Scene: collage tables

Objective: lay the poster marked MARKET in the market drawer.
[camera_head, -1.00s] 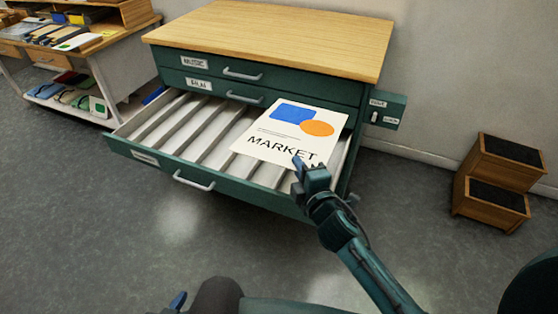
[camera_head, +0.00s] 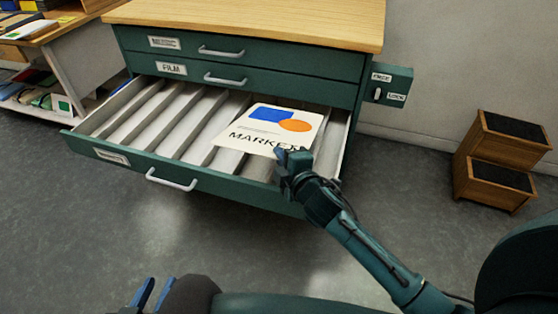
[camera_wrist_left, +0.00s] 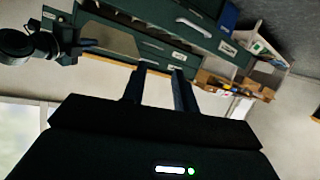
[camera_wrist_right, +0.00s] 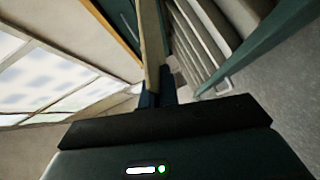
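The white MARKET poster (camera_head: 262,122), with a blue shape and an orange disc, is held over the right part of the open bottom drawer (camera_head: 215,178). It looks tilted; I cannot tell whether it touches the drawer's light slats. The drawer's front label is too blurred to read. My right gripper (camera_head: 290,160) is shut on the poster's near right corner; the poster shows edge-on between its fingers in the right wrist view (camera_wrist_right: 152,50). My left gripper (camera_head: 148,290) is open and empty at the bottom of the head view, away from the drawer; its fingers stand apart in the left wrist view (camera_wrist_left: 160,88).
Two shut drawers, the lower marked FILM (camera_head: 172,68), sit above under a wooden top (camera_head: 250,22). A FREE/LOCK panel (camera_head: 386,86) juts out at the cabinet's right side. Wooden steps (camera_head: 500,160) stand at right, a side table (camera_head: 70,45) at left. The floor in front is clear.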

